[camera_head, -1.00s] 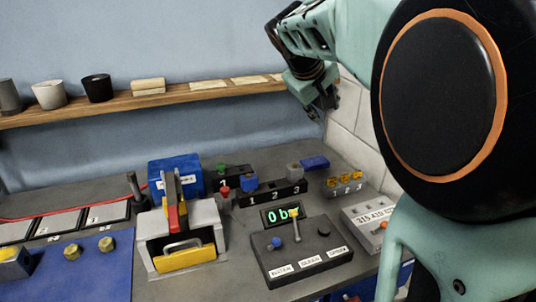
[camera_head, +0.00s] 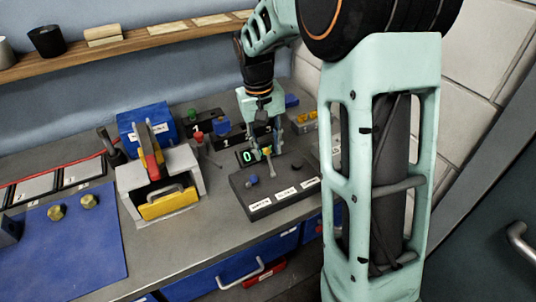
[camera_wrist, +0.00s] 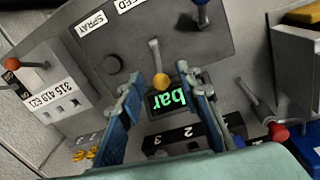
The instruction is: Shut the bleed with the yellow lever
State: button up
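The yellow lever (camera_head: 266,151) is a grey stick with a yellow knob on a dark control panel (camera_head: 238,184). In the wrist view the yellow lever (camera_wrist: 159,80) shows between my finger tips, behind the middle label, of which "EED" is legible. My gripper (camera_head: 269,148) points down over the back of the panel. In the wrist view my gripper (camera_wrist: 159,90) is open, with a blue-grey finger on each side of the knob and gaps at both sides. Whether the fingers are level with the knob is unclear.
A blue lever (camera_wrist: 202,14) and a black knob (camera_wrist: 113,64) flank the yellow lever. A green-lit display (camera_wrist: 168,101) reading "bar" stands close behind. A numbered black block (camera_wrist: 185,134) lies beyond it. A grey-and-yellow press (camera_head: 160,185) stands left of the panel.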

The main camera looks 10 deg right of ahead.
aim_at(267, 150)
jog(key=shift+d+f, duration=0.15)
jog(key=shift+f, duration=1.45)
grip_shut()
